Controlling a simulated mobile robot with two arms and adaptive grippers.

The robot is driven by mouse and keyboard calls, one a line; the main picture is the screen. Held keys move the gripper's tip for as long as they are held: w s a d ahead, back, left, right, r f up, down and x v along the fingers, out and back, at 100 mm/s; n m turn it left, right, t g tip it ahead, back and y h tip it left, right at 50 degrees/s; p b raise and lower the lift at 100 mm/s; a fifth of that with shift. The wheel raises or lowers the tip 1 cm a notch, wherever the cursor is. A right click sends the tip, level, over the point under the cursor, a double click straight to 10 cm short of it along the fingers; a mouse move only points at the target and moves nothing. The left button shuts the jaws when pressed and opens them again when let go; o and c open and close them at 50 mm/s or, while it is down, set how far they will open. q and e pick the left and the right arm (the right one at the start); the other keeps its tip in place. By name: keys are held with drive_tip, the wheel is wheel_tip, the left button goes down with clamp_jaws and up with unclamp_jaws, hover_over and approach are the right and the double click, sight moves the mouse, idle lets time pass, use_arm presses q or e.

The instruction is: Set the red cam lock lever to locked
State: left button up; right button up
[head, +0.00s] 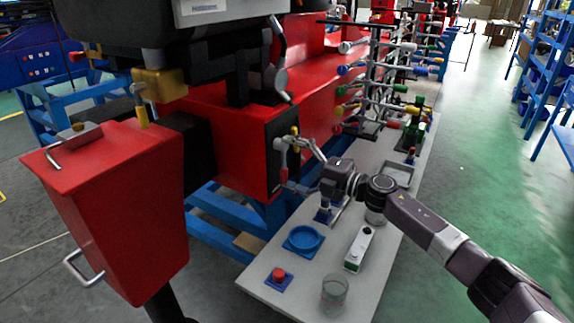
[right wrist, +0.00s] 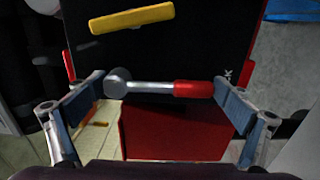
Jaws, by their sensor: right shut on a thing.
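The red cam lock lever (right wrist: 193,89) has a silver shaft, a round grey hub and a red grip. In the right wrist view it lies about level across a black panel (right wrist: 190,45), with its red grip to the right. My right gripper (right wrist: 160,86) is shut on the lever lengthwise, one finger by the hub and the other by the red tip. A partly hidden white marking shows beside the red end. In the head view my right gripper (head: 287,161) is at the black panel's front; the red lever is not clear there. My left gripper is out of view.
A yellow lever (right wrist: 132,18) sits just above the red one on the same panel. A grey table (head: 300,278) below the arm bears a blue round dish (head: 304,239), a red button (head: 279,274) and a glass (head: 334,294). A rack with coloured-tipped pegs (head: 375,75) stands behind.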

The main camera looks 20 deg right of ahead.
drive_tip(key=o, duration=1.3)
drive_tip(key=v, duration=1.2)
